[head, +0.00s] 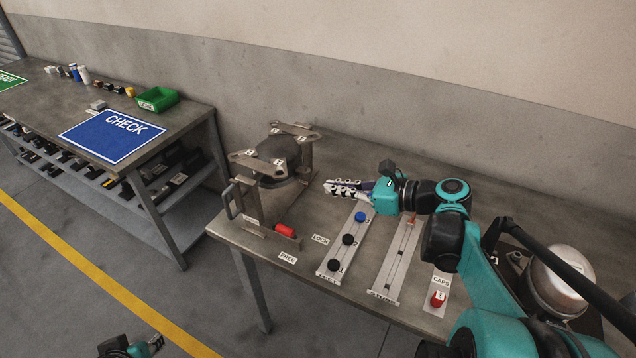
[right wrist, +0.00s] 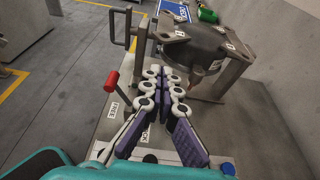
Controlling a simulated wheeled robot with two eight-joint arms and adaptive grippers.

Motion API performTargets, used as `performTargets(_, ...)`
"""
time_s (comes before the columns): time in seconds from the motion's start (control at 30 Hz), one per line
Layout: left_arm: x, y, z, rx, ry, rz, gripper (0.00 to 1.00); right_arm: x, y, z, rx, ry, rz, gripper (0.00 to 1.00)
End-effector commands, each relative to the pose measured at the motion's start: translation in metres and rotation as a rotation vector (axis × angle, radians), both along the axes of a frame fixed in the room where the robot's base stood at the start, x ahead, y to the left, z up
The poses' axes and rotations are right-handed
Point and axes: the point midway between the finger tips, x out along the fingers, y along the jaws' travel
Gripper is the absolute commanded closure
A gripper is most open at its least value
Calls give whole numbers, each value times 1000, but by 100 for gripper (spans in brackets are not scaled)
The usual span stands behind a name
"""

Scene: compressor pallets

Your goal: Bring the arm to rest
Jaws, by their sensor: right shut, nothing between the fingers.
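My right gripper (head: 342,188) is shut and empty above the workbench, its fingers pointing left toward the metal fixture. In the right wrist view its purple and white fingers (right wrist: 164,88) meet in front of the camera. The arm reaches in from the lower right in the head view. A teal and black part of my left arm (head: 130,346) shows at the bottom edge; its fingers cannot be made out. The metal fixture (head: 252,214) holds a dark round part (head: 278,153) between its plates. A red handle (head: 285,230) is at its front, near the FREE and LOCK labels.
A strip (head: 328,268) carries black and blue knobs. A second strip (head: 391,276) is beside it, with a red cap (head: 437,299) on the right. A silver-domed unit (head: 562,280) is close to my right arm. Another table (head: 45,95) holds a blue CHECK mat (head: 112,137) and green bin (head: 158,100).

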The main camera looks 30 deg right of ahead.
Motion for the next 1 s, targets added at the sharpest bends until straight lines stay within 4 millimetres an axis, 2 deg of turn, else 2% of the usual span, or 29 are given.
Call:
performTargets(0.23,0,0,0,0,0,0,69,-5,-2,1,-10,0,4,100)
performTargets(0.37,0,0,0,0,0,0,69,-9,25,-15,-173,-8,77,100)
performTargets(0.47,0,0,0,0,0,0,69,-22,64,-45,-487,-45,233,100)
performTargets(0.5,0,0,0,0,0,0,69,-32,80,-59,-649,-74,325,100)
performTargets(0.6,0,0,0,0,0,0,69,-60,107,-91,-1082,-189,607,100)
performTargets(0.7,0,0,0,0,0,0,69,-85,117,-113,-1484,-341,915,100)
performTargets(0.8,0,0,0,0,0,0,69,-101,119,-122,-1805,-496,1193,100)
performTargets(0.9,0,0,0,0,0,0,69,-109,117,-125,-2028,-618,1400,100)
performTargets(1.0,0,0,0,0,0,0,69,-112,116,-124,-2149,-690,1521,100)
